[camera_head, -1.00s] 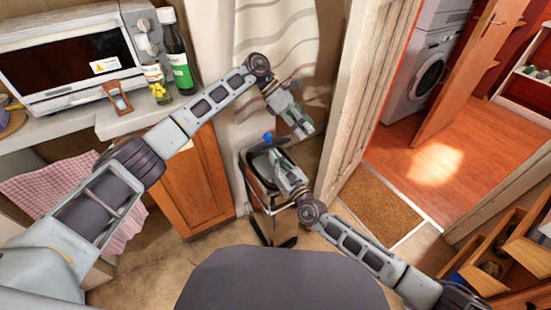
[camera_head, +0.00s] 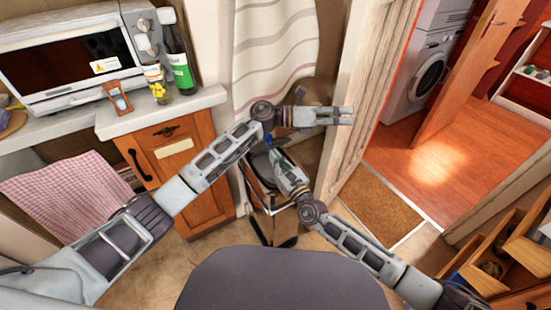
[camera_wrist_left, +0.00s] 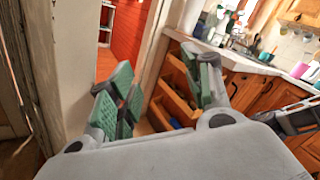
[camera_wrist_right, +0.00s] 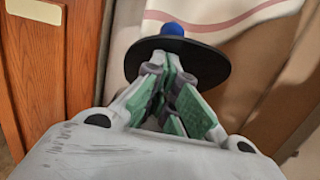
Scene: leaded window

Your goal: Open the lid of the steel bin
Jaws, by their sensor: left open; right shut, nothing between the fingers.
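The steel bin (camera_head: 263,214) stands on the floor in the middle of the head view, beside the wooden cabinet. Its dark round lid (camera_wrist_right: 212,70) with a blue knob (camera_wrist_right: 172,29) shows in the right wrist view, just beyond the fingers. My right gripper (camera_wrist_right: 166,66) is shut and empty at the lid; I cannot tell whether it touches. It also shows over the bin in the head view (camera_head: 281,163). My left gripper (camera_head: 347,115) is open and empty, pointing right toward the door frame. The left forearm hides part of the lid.
The wooden cabinet (camera_head: 190,188) and counter with bottles stand left of the bin. A striped curtain (camera_head: 275,50) hangs behind it. The white door frame (camera_head: 355,115) is close to my left gripper. An open drawer unit (camera_head: 515,265) is at the lower right.

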